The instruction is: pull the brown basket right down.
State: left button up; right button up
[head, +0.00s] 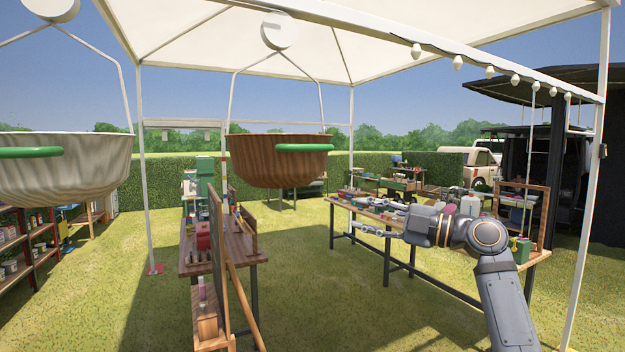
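The brown wood-grain basket (262,170) hangs upright in the air near the middle of the head view. Two thin white rods run up from it to a white round disc (279,31) under the canopy. A green handle (304,148) is on the side of its rim facing me. My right gripper (358,227) reaches in from the right, lower than the basket and to its right, apart from it. Its fingers are seen edge-on and small, so their opening cannot be told. My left gripper is out of view.
A white basket (62,180) with a green handle hangs at the left. Cluttered wooden tables (228,248) stand below the brown basket and at the right (459,255). White canopy poles (147,170) stand around. Open grass lies between the tables.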

aim_at(318, 149)
jog(key=s+a+r+n+g+y, duration=0.35)
jog(key=s+r+n, duration=0.45)
jog(key=s+r, duration=0.4)
jog(key=shift+h, duration=0.35)
jog(key=p+x, duration=0.2)
jog(key=x, duration=0.1)
jog(key=p+x, duration=0.2)
jog(key=x, duration=0.1)
jog(key=w+r+p+x, duration=0.1)
jog(key=p+x, duration=0.2)
jog(key=shift+w+r, duration=0.1)
jog(key=shift+w, duration=0.05)
jog(key=shift+w+a, duration=0.1)
jog(key=shift+a, duration=0.15)
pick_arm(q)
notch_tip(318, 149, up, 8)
pick_arm(e)
jog(key=shift+w, duration=0.1)
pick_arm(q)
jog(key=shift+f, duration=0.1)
pick_arm(e)
jog(key=shift+d, duration=0.1)
grip_shut()
